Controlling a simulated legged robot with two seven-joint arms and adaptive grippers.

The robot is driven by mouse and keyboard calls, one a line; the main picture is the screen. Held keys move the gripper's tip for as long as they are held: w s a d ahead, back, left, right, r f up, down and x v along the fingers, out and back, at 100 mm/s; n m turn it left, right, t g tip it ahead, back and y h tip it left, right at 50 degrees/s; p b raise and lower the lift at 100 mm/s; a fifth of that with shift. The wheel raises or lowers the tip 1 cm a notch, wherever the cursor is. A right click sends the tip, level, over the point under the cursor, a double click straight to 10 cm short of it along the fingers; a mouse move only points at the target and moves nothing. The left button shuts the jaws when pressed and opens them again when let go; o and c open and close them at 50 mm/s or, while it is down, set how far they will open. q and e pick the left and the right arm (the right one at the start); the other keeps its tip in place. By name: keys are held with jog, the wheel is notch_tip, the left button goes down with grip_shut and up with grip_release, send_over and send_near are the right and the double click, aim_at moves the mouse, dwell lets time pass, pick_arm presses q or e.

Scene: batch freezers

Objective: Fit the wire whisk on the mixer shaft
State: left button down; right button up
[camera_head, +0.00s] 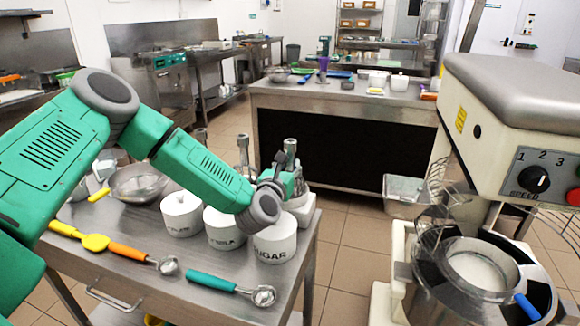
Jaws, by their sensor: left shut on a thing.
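My left arm reaches over the steel table, and its gripper (287,183) is at the table's far right corner, behind the sugar canister. It is shut on an upright metal shank (290,148), which I take to be the top of the wire whisk. The whisk's wires are hidden behind the gripper and canister. The mixer (505,90) stands at the right, well apart from the gripper. I cannot make out the mixer shaft. My right gripper is not in view.
White lidded canisters (275,240) stand in front of the gripper. Other upright metal shanks (243,150) stand to its left. Coloured scoops (225,284) lie along the table's front. A gap of open floor (345,245) separates table and mixer.

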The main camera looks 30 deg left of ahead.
aim_at(289, 150)
pick_arm(q)
jog(key=shift+a, duration=0.1)
jog(key=shift+d+r+p, duration=0.2)
jog(key=shift+r+p, duration=0.2)
jog(key=shift+r, duration=0.55)
jog(key=shift+r+p, duration=0.65)
jog(key=shift+r, duration=0.9)
jog(key=s+d+r+p, duration=0.1)
jog(key=s+r, duration=0.3)
jog(key=s, duration=0.1)
jog(key=shift+p, duration=0.4)
jog(key=shift+f, duration=0.1)
